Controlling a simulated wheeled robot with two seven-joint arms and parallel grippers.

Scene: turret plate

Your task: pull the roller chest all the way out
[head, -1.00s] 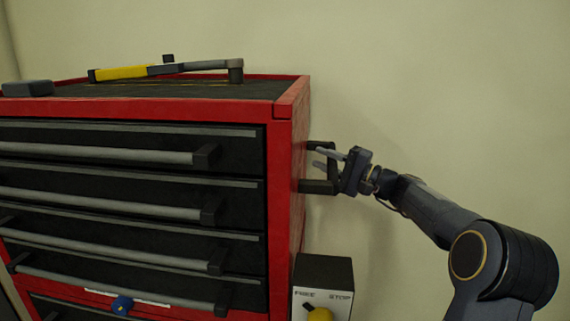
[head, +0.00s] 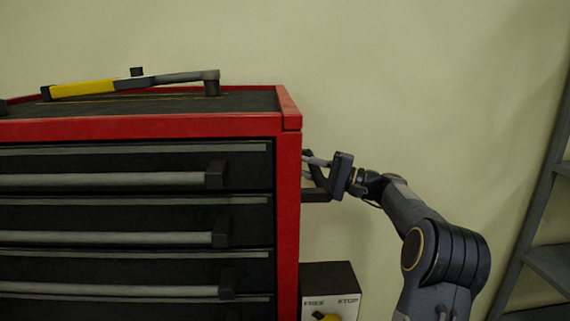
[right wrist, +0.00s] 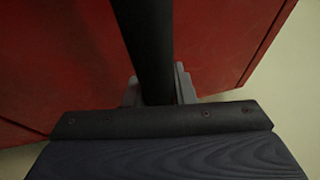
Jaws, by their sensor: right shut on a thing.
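The red roller chest (head: 288,215) with black drawers fills the left of the head view. A dark side handle (head: 316,195) sticks out of its right side. My right gripper (head: 314,170) is at that handle, and in the right wrist view its fingers (right wrist: 157,92) are shut on the dark handle bar (right wrist: 148,45), with the chest's red side behind. My left gripper is out of view.
A yellow-handled tool (head: 90,88) lies on the chest's top. Grey drawer handles (head: 110,180) stand out from the front. A grey shelf rack (head: 545,225) stands at the far right. Bare wall lies behind the arm.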

